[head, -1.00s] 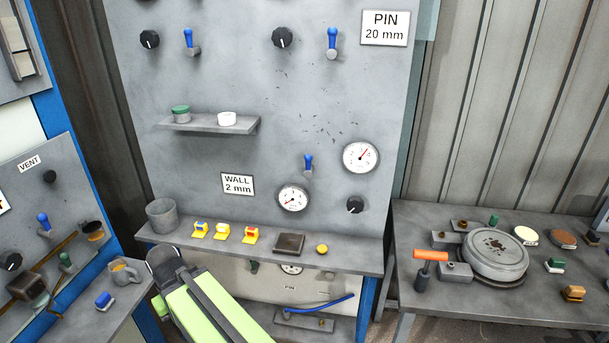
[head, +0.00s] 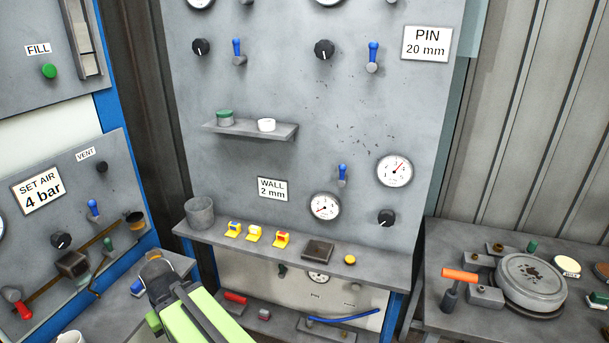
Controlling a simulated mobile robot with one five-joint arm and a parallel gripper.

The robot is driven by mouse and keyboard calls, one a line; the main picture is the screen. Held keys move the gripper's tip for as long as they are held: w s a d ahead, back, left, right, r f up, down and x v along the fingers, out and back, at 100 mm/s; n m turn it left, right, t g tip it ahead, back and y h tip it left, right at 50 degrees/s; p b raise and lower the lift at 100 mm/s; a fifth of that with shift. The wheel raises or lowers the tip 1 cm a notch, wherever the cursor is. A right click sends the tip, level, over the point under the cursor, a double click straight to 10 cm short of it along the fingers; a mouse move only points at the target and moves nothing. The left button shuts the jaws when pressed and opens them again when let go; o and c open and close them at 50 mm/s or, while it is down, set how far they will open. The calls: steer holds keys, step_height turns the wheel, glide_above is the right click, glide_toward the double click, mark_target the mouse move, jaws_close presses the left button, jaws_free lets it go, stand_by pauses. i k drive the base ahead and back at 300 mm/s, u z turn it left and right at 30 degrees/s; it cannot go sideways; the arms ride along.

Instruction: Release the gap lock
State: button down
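No part is labelled as the gap lock, and I cannot tell which one it is. A lever with an orange handle (head: 460,274) stands on the right table beside a round grey lidded disc (head: 532,280). Blue-handled levers show on the grey panel, one of them (head: 342,174) between the WALL 2 mm sign (head: 273,189) and a dial gauge (head: 394,170). My green and dark arm reaches up from the bottom edge, left of the middle.
A narrow shelf (head: 390,263) under the panel holds a grey cup (head: 200,212), several yellow pieces, a dark block (head: 317,251) and a yellow button (head: 350,259). A blue-framed bench with a SET AIR 4 bar sign (head: 37,192) is at left. Floor is barely visible.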

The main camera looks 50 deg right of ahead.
mark_target(341, 181)
steer(key=u, duration=0.05)
steer(key=i, duration=1)
steer(key=u, duration=0.05)
